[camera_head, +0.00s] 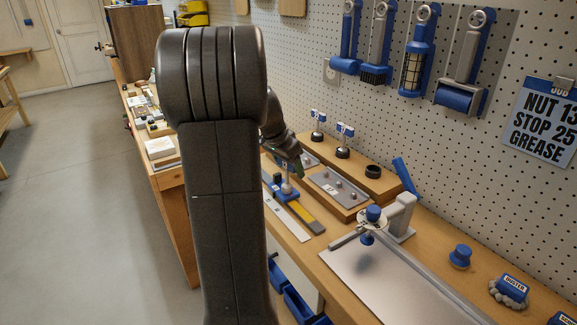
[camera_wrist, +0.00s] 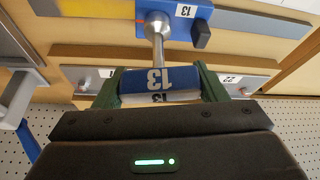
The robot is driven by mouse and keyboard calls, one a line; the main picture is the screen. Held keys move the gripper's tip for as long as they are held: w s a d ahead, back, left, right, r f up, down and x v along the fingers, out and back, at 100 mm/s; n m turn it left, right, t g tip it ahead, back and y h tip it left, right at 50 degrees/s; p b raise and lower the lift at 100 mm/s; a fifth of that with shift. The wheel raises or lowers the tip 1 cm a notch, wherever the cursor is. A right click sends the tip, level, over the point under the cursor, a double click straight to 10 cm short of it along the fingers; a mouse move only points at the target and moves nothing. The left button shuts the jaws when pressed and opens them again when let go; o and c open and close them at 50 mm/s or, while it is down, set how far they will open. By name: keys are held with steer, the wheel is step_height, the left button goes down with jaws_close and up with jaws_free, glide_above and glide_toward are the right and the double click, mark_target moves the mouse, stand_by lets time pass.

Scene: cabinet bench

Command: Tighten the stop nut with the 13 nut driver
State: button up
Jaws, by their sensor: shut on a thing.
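The 13 nut driver has a blue and white handle (camera_wrist: 160,80) marked 13. My gripper (camera_wrist: 160,88) is shut on this handle with its green fingers. The steel shaft (camera_wrist: 157,45) points away from the gripper, and its socket end meets the blue stop block (camera_wrist: 190,12), which carries a 13 label. The stop nut is hidden by the socket, so I cannot tell whether it is seated. In the head view the blue stop block (camera_head: 286,193) sits by a yellow bar, with my gripper (camera_head: 289,168) above it, partly behind my arm.
Two other drivers (camera_head: 318,122) (camera_head: 343,138) stand on the rear ledge beside an empty-looking black ring (camera_head: 373,171). A grey plate with studs (camera_head: 338,187) lies near. A blue-handled press (camera_head: 400,215) and metal sheet are to the right. The job card (camera_head: 540,118) reads NUT 13, STOP 25, GREASE.

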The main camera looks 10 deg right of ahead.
steer(key=shift+m, duration=0.8)
steer(key=m+g, duration=0.1)
steer(key=m, duration=0.1)
steer(key=shift+s+m+h, duration=0.1)
steer(key=shift+m+h, duration=0.2)
steer(key=shift+h, duration=0.1)
steer(key=shift+n, duration=0.5)
steer(key=shift+r+p, duration=1.35)
steer(key=shift+r, duration=0.95)
